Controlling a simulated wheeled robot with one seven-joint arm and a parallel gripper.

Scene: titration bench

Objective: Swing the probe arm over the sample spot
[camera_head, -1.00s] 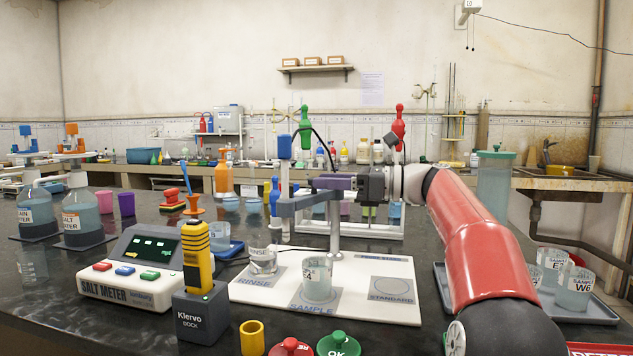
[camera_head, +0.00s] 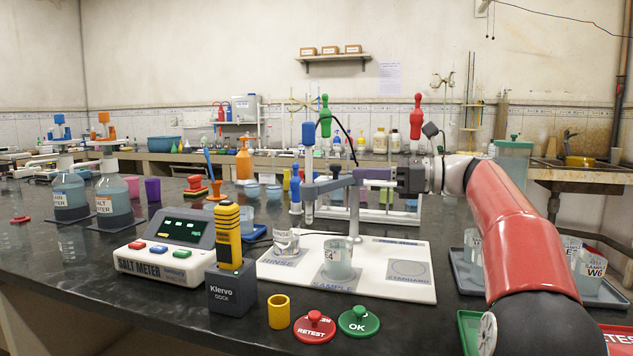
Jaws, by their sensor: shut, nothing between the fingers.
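The probe arm (camera_head: 328,184) is a grey bar on a post (camera_head: 353,212) at the back of the white board. A slim probe with a blue cap (camera_head: 308,133) hangs from its left end, upright, behind and slightly right of the rinse beaker (camera_head: 286,243). The sample spot is a grey square (camera_head: 340,283) labelled SAMPLE, bearing a beaker of cloudy liquid (camera_head: 338,260) at front centre. The probe is left of and behind that beaker.
The standard spot (camera_head: 409,270) is bare at the board's right. The salt meter (camera_head: 165,248) and yellow handset in its dock (camera_head: 231,287) stand front left. RETEST (camera_head: 314,325) and OK (camera_head: 358,320) knobs lie in front. A tray of beakers (camera_head: 463,275) is at right.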

